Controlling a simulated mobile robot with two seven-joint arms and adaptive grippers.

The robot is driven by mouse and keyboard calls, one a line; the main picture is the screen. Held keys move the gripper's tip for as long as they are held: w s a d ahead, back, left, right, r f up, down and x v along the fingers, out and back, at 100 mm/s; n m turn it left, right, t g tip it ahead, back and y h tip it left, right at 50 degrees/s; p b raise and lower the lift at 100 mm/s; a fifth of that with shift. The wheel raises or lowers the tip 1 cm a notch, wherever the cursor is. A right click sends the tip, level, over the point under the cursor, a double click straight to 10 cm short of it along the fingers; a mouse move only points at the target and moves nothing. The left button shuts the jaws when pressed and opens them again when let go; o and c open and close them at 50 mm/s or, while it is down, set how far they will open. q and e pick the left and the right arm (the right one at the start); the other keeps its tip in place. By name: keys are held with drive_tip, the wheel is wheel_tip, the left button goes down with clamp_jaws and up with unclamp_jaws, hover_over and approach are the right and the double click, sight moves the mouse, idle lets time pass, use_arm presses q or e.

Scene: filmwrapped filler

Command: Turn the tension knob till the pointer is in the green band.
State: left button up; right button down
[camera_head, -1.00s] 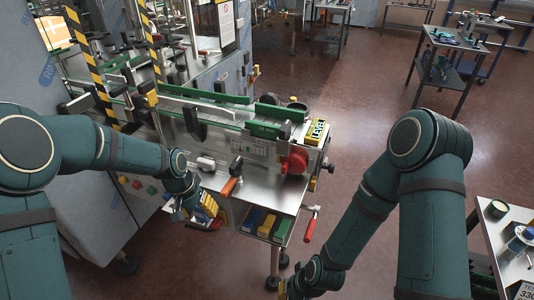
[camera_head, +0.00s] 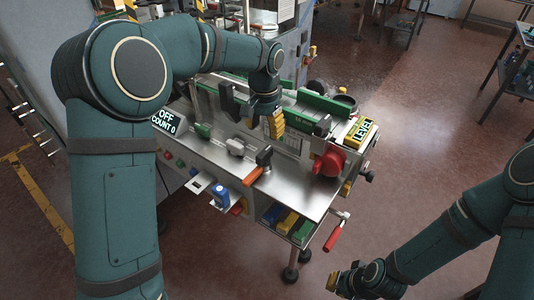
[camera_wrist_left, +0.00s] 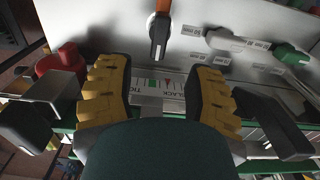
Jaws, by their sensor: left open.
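The tension scale (camera_wrist_left: 160,85) shows between my fingers in the left wrist view, with its lettering partly hidden. It has a green band (camera_wrist_left: 151,84) and a small reddish mark, perhaps the pointer, just right of the green. My left gripper (camera_head: 275,126) is open above the machine's front panel; its yellow fingers (camera_wrist_left: 158,90) flank the scale and hold nothing. No tension knob is clearly identifiable. A red knob (camera_head: 329,163) sits right of the gripper, also at left in the left wrist view (camera_wrist_left: 68,58). My right gripper (camera_head: 345,281) is low at the bottom, its opening unclear.
An orange-handled lever (camera_head: 258,167) lies on the steel table in front of the gripper. A yellow LEVEL block (camera_head: 361,132) stands at the right end. A display (camera_head: 166,122) reads OFF, COUNT 0. A red-handled crank (camera_head: 336,232) juts from the table's right front.

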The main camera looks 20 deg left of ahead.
sight(265, 151)
use_arm(q)
wheel_tip(265, 151, down, 9)
drive_tip(key=shift+f+b, duration=0.2)
drive_tip(key=shift+b, duration=0.5)
clamp_jaws()
